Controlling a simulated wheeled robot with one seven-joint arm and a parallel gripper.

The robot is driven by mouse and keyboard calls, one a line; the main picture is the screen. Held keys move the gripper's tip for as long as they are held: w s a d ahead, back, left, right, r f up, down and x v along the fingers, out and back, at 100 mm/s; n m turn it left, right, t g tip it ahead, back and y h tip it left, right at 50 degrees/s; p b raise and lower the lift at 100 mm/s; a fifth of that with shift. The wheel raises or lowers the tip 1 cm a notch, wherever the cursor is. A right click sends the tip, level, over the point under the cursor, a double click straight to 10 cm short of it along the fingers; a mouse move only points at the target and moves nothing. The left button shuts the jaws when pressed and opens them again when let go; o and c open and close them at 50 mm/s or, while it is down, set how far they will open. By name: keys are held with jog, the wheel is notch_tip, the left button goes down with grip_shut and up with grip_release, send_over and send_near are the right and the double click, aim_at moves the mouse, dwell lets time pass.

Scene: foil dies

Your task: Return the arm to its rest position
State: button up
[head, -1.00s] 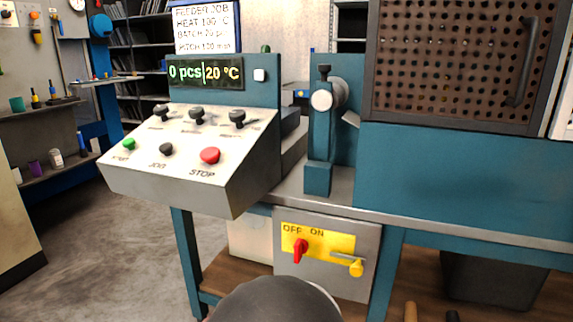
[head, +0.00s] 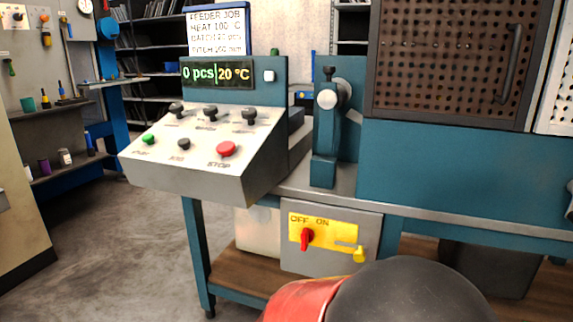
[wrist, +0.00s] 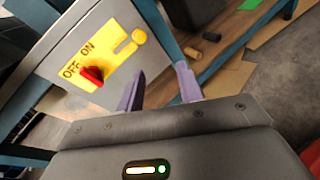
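My gripper (wrist: 161,84) shows in the wrist view with its two grey-purple fingers apart and nothing between them. It is in front of the grey switch box, whose yellow plate (wrist: 110,58) and red knob (wrist: 91,76) lie up and left of the fingers. I see no contact with the box. In the head view my gripper is hidden; only my dark rounded arm link and a red part of my arm show at the bottom. The red knob (head: 306,239) and yellow handle (head: 359,254) sit on the switch box (head: 293,262) under the bench.
The sloped control panel (head: 190,178) has a red stop button (head: 226,149) and a display (head: 217,73) reading 0 pcs, 20 °C. The blue press post (head: 325,130) and perforated guard (head: 445,60) stand right of it. Open floor (head: 100,240) lies at left.

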jog(key=s+d+m+g+y, duration=0.2)
jog(key=s+d+m+g, duration=0.65)
jog(key=d+m, duration=0.2)
jog(key=s+a+r+m+t+y, duration=0.3)
jog(key=s+r+m+y, duration=0.3)
jog(key=m, duration=0.7)
jog(key=s+a+y, duration=0.1)
jog(key=s+y, duration=0.1)
jog(key=s, duration=0.1)
jog(key=shift+r+y, duration=0.3)
jog(key=shift+r, duration=0.05)
jog(key=shift+c, duration=0.5)
